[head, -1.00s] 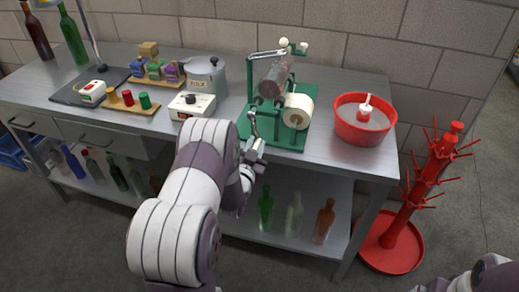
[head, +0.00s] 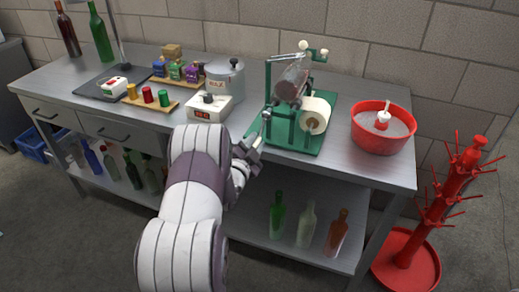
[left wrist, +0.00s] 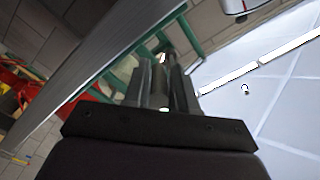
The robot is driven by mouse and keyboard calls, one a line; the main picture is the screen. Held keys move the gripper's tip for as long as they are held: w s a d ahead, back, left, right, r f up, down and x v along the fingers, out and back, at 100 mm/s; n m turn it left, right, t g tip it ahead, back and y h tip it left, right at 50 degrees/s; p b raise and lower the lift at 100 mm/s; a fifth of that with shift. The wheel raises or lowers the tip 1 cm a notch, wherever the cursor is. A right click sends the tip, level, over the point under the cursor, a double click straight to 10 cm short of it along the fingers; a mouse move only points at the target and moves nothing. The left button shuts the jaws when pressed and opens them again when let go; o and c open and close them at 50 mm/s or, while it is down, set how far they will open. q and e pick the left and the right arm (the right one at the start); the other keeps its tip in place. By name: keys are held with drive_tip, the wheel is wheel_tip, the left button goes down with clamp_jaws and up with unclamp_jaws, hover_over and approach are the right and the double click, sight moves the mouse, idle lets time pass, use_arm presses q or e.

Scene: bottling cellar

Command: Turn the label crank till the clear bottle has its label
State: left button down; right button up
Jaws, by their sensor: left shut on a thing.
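The green label machine (head: 312,141) stands on the steel bench, with the clear bottle (head: 291,83) lying across its rollers. A white label roll (head: 315,115) sits at its front right. I cannot make out a label on the bottle. The crank (head: 266,117) is on the machine's left side, and its handle is hidden by my fingers. My left gripper (head: 257,141) is shut on the crank handle at the bench's front edge. In the left wrist view the fingers (left wrist: 165,72) are close together, with green machine frame beyond them. My right gripper is out of view.
A red basin (head: 383,130) stands right of the machine. A white box with a dial (head: 208,108) and a pot (head: 224,78) stand to its left. Several bottles stand on the lower shelf (head: 270,235). A red rack (head: 432,215) stands on the floor at right.

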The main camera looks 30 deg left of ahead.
use_arm(q)
drive_tip(key=s+a+r+m+b, duration=0.1)
drive_tip(key=a+r+m+b, duration=0.4)
drive_tip(key=m+b, duration=0.4)
drive_tip(key=shift+s+a+m+b, duration=0.15)
drive_tip(key=shift+a+m+b, duration=0.15)
drive_tip(key=shift+m, duration=0.8)
drive_tip(key=shift+r, duration=0.1)
idle(0.4)
drive_tip(key=c, duration=1.1)
unclamp_jaws()
drive_tip(key=shift+c, duration=0.2)
drive_tip(key=shift+o, duration=0.6)
drive_tip(key=shift+r, duration=0.1)
